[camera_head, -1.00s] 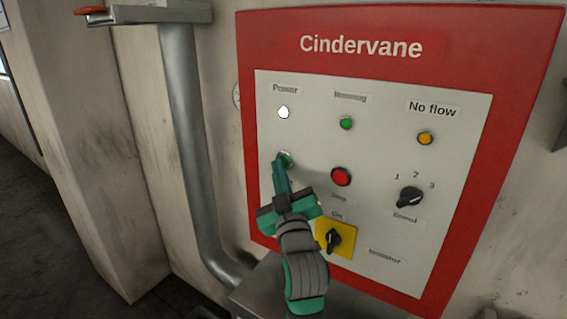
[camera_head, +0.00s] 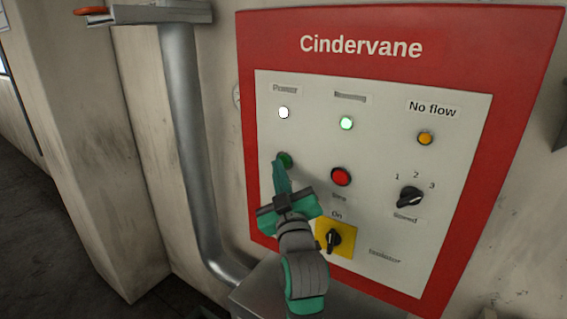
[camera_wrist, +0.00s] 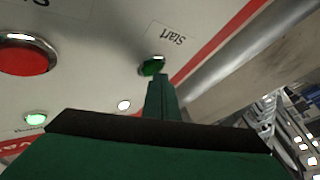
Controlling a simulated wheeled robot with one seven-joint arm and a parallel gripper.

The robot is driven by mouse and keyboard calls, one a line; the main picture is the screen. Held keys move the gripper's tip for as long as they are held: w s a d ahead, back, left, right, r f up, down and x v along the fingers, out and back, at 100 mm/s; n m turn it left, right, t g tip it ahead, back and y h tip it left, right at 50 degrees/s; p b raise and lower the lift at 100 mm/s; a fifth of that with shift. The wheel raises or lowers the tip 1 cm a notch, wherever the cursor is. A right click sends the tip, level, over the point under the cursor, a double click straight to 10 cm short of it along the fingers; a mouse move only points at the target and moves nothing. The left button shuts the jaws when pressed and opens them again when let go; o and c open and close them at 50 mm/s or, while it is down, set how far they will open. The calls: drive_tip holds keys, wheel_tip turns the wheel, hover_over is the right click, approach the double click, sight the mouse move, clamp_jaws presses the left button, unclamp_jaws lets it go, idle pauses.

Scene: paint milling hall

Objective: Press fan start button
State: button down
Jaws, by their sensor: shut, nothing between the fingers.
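The green start button (camera_head: 285,160) is on the left of the white panel face, below the lit white Power lamp (camera_head: 284,113). It also shows in the wrist view (camera_wrist: 152,66), beside a "Start" label (camera_wrist: 166,37). My gripper (camera_head: 280,166) is shut and empty, with its tip at the button's lower edge. In the wrist view the shut fingers (camera_wrist: 160,80) reach right up to the button; whether they touch it I cannot tell. The green Running lamp (camera_head: 346,123) is brightly lit.
A red stop button (camera_head: 341,176) is to the right of my gripper. A black isolator knob on a yellow plate (camera_head: 347,244) points to On, close beside my wrist. A speed knob (camera_head: 410,197) and an amber No flow lamp (camera_head: 425,138) are farther right. A grey pipe (camera_head: 188,130) runs at the left.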

drive_tip(key=shift+s+a, duration=0.35)
drive_tip(key=shift+s, duration=0.15)
drive_tip(key=s+a, duration=0.1)
drive_tip(key=s, duration=0.1)
drive_tip(key=s+a, duration=0.2)
idle(0.5)
drive_tip(key=shift+f, duration=0.1)
idle(0.4)
